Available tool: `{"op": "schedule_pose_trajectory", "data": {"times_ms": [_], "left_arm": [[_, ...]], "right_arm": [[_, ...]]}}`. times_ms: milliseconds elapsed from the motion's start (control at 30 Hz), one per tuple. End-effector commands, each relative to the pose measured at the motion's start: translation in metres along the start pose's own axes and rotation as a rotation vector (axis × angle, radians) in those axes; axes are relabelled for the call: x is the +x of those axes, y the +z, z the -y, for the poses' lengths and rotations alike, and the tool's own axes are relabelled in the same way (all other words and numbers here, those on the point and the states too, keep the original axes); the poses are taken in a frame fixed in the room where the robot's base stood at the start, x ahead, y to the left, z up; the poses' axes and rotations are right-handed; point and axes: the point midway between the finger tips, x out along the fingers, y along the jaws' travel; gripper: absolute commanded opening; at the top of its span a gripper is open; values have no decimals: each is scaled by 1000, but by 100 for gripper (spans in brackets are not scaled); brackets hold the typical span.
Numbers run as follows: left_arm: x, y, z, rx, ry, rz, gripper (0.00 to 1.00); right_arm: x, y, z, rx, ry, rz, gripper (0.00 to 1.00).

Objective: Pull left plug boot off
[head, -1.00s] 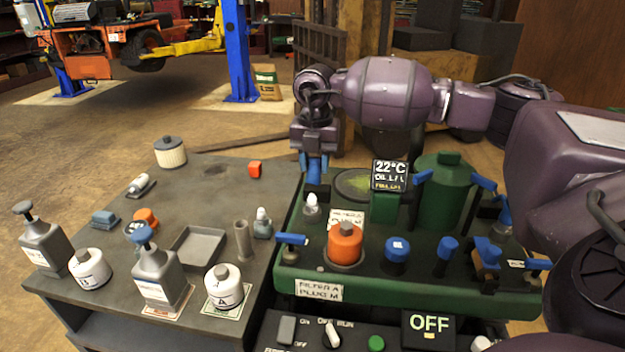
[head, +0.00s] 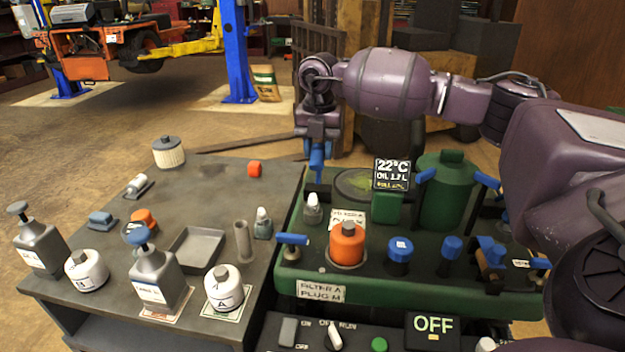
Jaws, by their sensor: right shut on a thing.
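A blue plug boot (head: 317,160) is at the far left corner of the green mower engine deck (head: 395,293). My right gripper (head: 318,146) points down and is shut on its top. A pale plug-like piece (head: 313,211) stands on the deck just in front. My left gripper is not in view.
An orange capped filter (head: 347,246), blue knobs (head: 399,250) and a green tank (head: 445,190) stand on the deck. The grey bench (head: 215,185) at left holds bottles, jars and an empty tray (head: 195,250). Its far part is mostly clear.

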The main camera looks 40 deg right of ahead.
Motion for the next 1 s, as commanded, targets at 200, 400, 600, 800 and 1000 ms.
{"op": "schedule_pose_trajectory", "data": {"times_ms": [200,400,600,800,1000], "left_arm": [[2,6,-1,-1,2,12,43],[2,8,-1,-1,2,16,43],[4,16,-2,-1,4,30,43],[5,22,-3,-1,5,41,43],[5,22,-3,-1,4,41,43]], "right_arm": [[2,11,0,2,-1,0,27],[3,14,0,2,-1,0,27],[7,25,0,3,-4,-2,27],[9,34,0,2,-3,-2,27],[8,35,0,1,-2,-1,27]]}}
